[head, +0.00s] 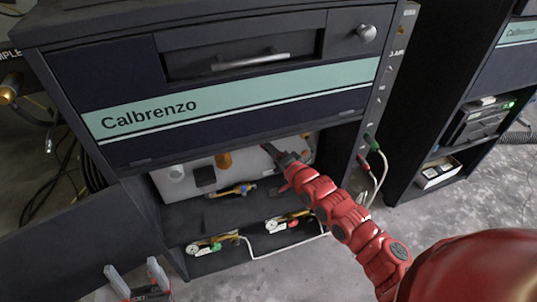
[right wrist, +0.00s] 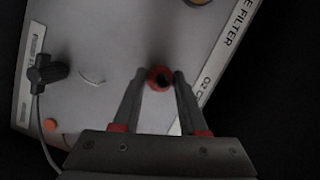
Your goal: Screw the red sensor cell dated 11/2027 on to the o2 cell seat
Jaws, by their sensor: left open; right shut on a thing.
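The red sensor cell (right wrist: 160,78) shows in the right wrist view as a small red round end with a dark centre. My right gripper (right wrist: 157,76) is shut on it, one finger on each side. It is in front of a pale panel (right wrist: 105,45), beside a partly hidden label starting "O2 C" (right wrist: 207,83). The o2 cell seat itself is not seen, and I cannot tell whether the cell touches it. The date is not readable. In the head view my right gripper (head: 272,152) reaches inside the cabinet. My left gripper (head: 138,279) is open and empty at the lower left.
The Calbrenzo cabinet (head: 225,105) has its upper front overhanging the opening. A black plug with a cable (right wrist: 45,72) is on the panel at left. Another cabinet (head: 470,110) stands at right; open floor (head: 440,217) lies between.

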